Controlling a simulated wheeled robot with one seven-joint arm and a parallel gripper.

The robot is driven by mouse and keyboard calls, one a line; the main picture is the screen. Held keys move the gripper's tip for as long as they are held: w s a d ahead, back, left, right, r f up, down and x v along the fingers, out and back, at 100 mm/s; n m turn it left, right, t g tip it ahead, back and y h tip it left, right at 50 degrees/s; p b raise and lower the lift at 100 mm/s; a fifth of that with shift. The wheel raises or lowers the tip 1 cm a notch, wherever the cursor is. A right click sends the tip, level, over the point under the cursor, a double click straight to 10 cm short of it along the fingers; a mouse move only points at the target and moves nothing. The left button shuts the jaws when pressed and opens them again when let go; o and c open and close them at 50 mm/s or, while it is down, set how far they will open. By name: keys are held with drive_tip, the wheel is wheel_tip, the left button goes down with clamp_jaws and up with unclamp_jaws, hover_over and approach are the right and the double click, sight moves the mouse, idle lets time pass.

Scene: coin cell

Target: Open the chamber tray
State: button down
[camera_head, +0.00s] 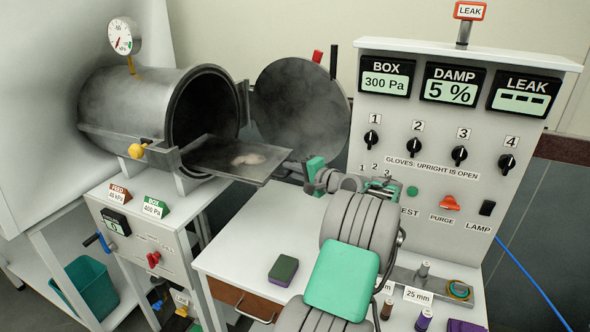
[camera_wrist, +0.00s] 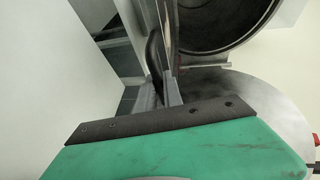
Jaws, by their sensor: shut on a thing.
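The chamber tray (camera_head: 212,157) is a flat grey plate sticking well out of the open mouth of the steel chamber (camera_head: 145,100). A pale smudge or patch lies on it. The round chamber door (camera_head: 300,105) stands swung open to the right, behind the tray. My gripper (camera_head: 300,173) is at the tray's outer front end and shut on it; the exact contact is small and partly hidden by my arm. In the wrist view my gripper (camera_wrist: 172,98) shows a dark finger plate against a thin grey upright edge, with the chamber mouth (camera_wrist: 215,22) at the top.
The control panel (camera_head: 450,150) stands to the right. A white worktop (camera_head: 240,258) below carries a green-topped block (camera_head: 283,270) and small items at the right. A yellow knob (camera_head: 137,151) sits on the chamber's front. A teal bin (camera_head: 85,288) is at lower left.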

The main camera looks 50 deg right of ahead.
drive_tip(key=c, duration=1.5)
unclamp_jaws()
drive_tip(key=shift+s, duration=0.15)
drive_tip(key=b+v, duration=0.1)
drive_tip(key=v, duration=0.6)
drive_tip(key=shift+s+b, duration=0.25)
drive_tip(key=shift+b, duration=0.05)
